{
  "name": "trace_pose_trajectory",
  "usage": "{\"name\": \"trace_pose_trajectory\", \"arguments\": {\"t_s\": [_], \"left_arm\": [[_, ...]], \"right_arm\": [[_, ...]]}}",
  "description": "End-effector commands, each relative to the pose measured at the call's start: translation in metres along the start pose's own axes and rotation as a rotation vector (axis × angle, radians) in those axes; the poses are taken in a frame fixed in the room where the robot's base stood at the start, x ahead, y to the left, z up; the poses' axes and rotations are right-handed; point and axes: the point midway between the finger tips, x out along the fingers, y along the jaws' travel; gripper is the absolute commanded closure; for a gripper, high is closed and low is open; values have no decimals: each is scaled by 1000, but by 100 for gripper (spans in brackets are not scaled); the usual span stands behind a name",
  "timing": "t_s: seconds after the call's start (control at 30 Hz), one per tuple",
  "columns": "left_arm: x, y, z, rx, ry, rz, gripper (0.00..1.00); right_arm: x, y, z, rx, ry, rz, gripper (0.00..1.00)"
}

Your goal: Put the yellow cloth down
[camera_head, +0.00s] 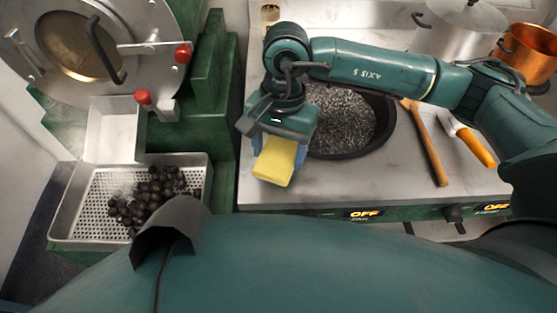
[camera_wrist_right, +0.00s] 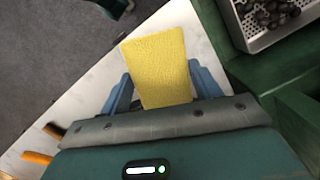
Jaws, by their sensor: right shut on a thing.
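The yellow cloth (camera_head: 274,161) is a flat, block-like piece between the blue fingers of my right gripper (camera_head: 280,153). In the right wrist view the cloth (camera_wrist_right: 158,68) sticks out beyond the fingers of the right gripper (camera_wrist_right: 163,90). That gripper is shut on it. In the head view it is over the left front part of the pale metal counter (camera_head: 345,190); I cannot tell whether the cloth touches the surface. My left gripper is not in view.
A black pan (camera_head: 388,127) with dark grainy contents is right of the gripper. A wooden-handled tool (camera_head: 430,148) and an orange-handled one (camera_head: 474,146) lie farther right. A perforated tray (camera_head: 88,205) of chestnuts (camera_head: 150,193) is at left. The counter's front strip is clear.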

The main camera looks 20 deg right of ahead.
Motion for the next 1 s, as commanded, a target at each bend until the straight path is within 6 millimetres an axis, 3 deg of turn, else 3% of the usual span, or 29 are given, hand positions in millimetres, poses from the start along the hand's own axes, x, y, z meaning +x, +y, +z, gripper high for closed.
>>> {"name": "trace_pose_trajectory", "arguments": {"t_s": [0.4, 0.77, 0.8, 1.0], "left_arm": [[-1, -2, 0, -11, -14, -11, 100], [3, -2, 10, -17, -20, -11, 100], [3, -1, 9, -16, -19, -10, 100], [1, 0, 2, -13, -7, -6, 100]], "right_arm": [[44, 0, -7, 1, -2, 2, 55], [52, 0, -8, 0, 1, -1, 55], [51, 0, -8, 0, 1, -1, 36], [50, 0, -8, 0, 1, -1, 20]]}}
